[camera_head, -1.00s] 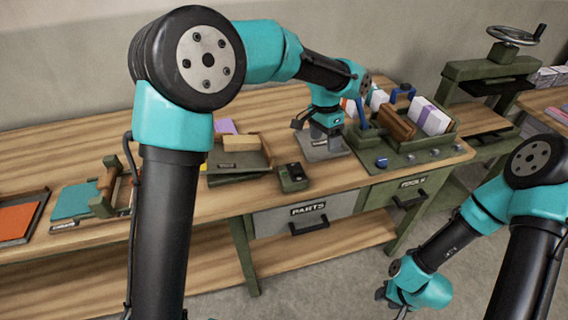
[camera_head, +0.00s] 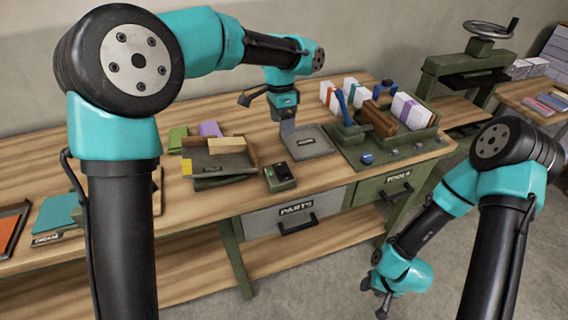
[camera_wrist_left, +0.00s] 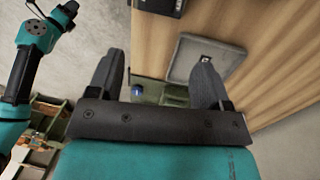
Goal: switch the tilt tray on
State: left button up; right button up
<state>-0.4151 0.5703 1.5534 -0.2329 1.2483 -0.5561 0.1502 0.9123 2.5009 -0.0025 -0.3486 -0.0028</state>
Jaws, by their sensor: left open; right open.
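A low olive tray (camera_head: 225,158) with raised walls and a sloping look sits mid-bench. It looks like the tilt tray. A small dark control box (camera_head: 279,177) with a black top and a green mark stands at its right; whether it is on cannot be told. My left gripper (camera_head: 287,130) points down, open and empty, above the bench behind the box and left of the grey plate (camera_head: 318,143). In the left wrist view its fingers (camera_wrist_left: 160,75) are apart, and part of a dark box (camera_wrist_left: 160,5) shows at the top edge. My right gripper (camera_head: 383,303) hangs open and empty before the bench.
A green rack (camera_head: 372,158) with card stacks, a blue lever and a blue knob stands right of the plate. Green and purple blocks (camera_head: 210,128) lie behind the tray. A press (camera_head: 470,68) stands at back right.

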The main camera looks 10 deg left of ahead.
aim_at(284, 168)
pick_arm(q)
jog(key=f, duration=0.5)
jog(key=s+f, duration=0.1)
jog(key=f, duration=0.3)
jog(key=d+f, duration=0.1)
jog(key=f, duration=0.4)
jog(key=shift+s+f, duration=0.3)
jog(key=shift+f, duration=0.05)
jog(key=c, duration=0.9)
jog(key=shift+a, duration=0.1)
jog(key=shift+s, duration=0.1)
jog(key=shift+s+t+y, duration=0.15)
jog(key=shift+t+y, duration=0.45)
jog(key=shift+t, duration=0.5)
